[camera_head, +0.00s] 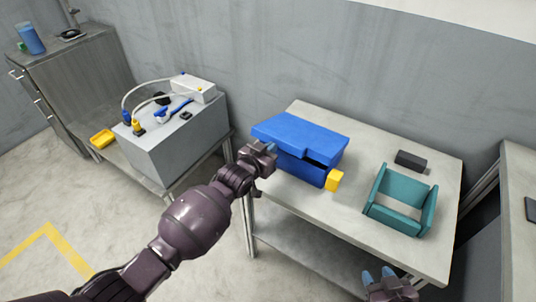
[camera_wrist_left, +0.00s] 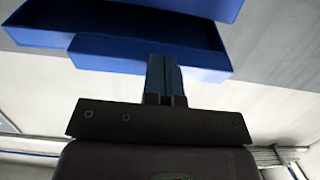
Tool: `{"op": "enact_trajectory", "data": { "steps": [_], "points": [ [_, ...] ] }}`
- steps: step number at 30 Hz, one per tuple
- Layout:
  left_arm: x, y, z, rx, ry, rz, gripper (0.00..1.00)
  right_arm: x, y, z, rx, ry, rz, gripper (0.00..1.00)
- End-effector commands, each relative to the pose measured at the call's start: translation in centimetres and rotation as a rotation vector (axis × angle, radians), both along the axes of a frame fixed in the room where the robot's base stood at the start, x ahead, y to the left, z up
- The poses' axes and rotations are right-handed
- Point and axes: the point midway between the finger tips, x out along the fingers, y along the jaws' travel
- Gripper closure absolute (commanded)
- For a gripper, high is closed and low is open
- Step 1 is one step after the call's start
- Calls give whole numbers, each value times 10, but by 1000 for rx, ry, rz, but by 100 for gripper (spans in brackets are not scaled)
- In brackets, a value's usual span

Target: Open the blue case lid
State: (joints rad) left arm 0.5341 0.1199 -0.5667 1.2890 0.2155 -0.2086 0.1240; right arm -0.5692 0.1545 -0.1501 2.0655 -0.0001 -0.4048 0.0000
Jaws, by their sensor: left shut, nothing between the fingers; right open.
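The blue case (camera_head: 298,170) stands on the light grey table. Its lid (camera_head: 300,138) sits over the base, with a dark gap between them at the front right. A yellow block (camera_head: 335,180) is at the case's front right corner. My left gripper (camera_head: 269,149) is at the left front of the case, close to the lid edge. In the left wrist view its blue fingers (camera_wrist_left: 163,75) are together and empty, in front of the blue case (camera_wrist_left: 150,55); I cannot tell whether they touch it. My right gripper (camera_head: 378,275) is open and empty near the table's front edge.
A teal open-topped holder (camera_head: 400,200) and a dark block (camera_head: 412,161) are on the table right of the case. A grey box (camera_head: 175,145) with cables stands on a bench to the left, beside a yellow tray (camera_head: 102,139).

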Motion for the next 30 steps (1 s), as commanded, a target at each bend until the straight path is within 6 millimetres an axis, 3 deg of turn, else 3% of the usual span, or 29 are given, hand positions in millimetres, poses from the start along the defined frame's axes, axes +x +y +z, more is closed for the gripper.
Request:
{"op": "enact_trajectory", "data": {
  "steps": [9,22,30],
  "points": [
    [11,-8,21,-1,-2,-1,100,4,4,9,12,-14,-8,57],
    [13,-10,23,-1,-1,-1,100,8,3,11,8,-21,-2,57],
    [25,-19,35,-1,-1,-1,100,6,0,9,-1,-16,3,57]
  ]
}}
